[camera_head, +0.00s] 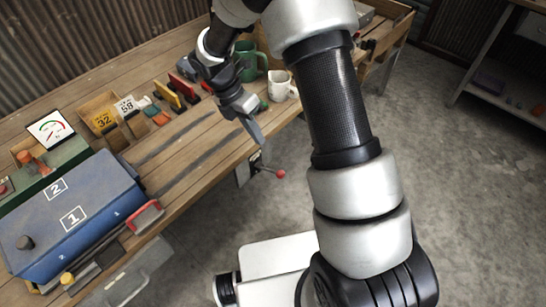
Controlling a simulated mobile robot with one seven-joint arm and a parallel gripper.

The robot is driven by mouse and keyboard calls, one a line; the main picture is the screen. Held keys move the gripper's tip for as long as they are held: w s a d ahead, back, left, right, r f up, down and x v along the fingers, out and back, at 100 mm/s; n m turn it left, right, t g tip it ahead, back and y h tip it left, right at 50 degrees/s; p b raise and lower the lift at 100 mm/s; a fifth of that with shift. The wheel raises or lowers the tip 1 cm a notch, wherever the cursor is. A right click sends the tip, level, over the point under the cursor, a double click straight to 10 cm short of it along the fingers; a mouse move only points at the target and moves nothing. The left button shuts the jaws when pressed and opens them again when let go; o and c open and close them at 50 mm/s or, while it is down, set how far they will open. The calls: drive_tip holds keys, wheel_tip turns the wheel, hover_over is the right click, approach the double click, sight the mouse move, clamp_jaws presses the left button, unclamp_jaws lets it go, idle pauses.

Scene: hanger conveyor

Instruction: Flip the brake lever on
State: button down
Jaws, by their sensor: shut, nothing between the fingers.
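A small lever with a red ball knob (281,174) sticks out from a bracket (243,172) under the front edge of the wooden bench. It looks like the brake lever; no label on it can be read. Its black rod points right, away from the bench. My gripper (258,136) is shut and empty, with its fingers pointing down. In the picture its tips are just above the lever's bracket, apart from the red knob. The exact distance in depth cannot be told.
The wooden bench (190,165) carries a blue box (75,215) marked 1 and 2, a gauge (50,129), number cards (103,119), a green mug (250,62) and a white mug (280,86). A red handle (146,217) sits by the front edge.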

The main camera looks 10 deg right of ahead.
sight(279, 171)
drive_tip(key=shift+f, duration=0.1)
drive_tip(key=b+x, duration=0.2)
drive_tip(key=x, duration=1.2)
